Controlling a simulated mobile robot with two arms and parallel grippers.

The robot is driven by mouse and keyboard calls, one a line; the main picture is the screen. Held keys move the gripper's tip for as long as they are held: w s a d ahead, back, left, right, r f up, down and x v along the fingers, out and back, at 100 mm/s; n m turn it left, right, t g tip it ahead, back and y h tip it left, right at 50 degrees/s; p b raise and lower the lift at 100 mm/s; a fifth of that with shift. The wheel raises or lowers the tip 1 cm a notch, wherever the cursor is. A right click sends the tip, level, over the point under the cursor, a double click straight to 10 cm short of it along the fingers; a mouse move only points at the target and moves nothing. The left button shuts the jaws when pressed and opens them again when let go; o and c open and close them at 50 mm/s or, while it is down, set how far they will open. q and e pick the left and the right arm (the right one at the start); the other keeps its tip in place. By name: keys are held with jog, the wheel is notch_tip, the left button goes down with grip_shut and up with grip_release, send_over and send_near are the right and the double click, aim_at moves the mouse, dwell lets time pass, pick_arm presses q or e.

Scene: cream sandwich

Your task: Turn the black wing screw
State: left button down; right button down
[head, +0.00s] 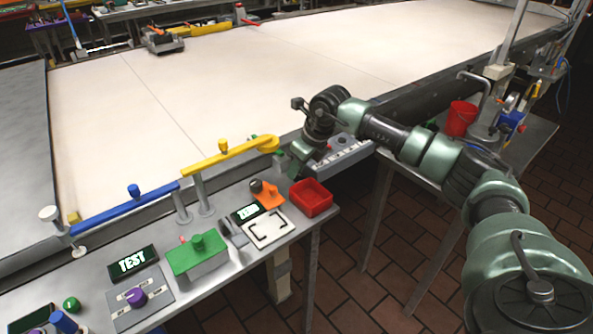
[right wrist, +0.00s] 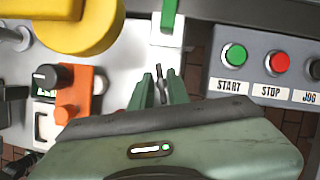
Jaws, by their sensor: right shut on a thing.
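My right gripper (head: 287,160) reaches over the near edge of the conveyor in the head view, and its arm hides what it holds. In the right wrist view its two green fingers (right wrist: 160,88) are closed around a thin, dark upright piece, which looks like the black wing screw (right wrist: 159,72). Only a small part of the screw shows between the fingers, so its turn angle cannot be told. My left gripper is not in view.
A yellow guide rail (head: 228,158) runs beside the gripper. An orange block with a black knob (right wrist: 45,76) and a panel with a green START button (right wrist: 236,54) flank it. A red bin (head: 310,198) stands close by in front.

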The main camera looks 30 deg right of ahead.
jog(key=shift+n+y, duration=0.4)
jog(key=shift+n, duration=0.8)
jog(key=c, duration=1.6)
grip_release()
jog(key=shift+o, duration=0.2)
jog(key=b+v, duration=0.1)
jog(key=v, duration=0.7)
jog(key=shift+b, duration=0.35)
jog(key=shift+w, duration=0.1)
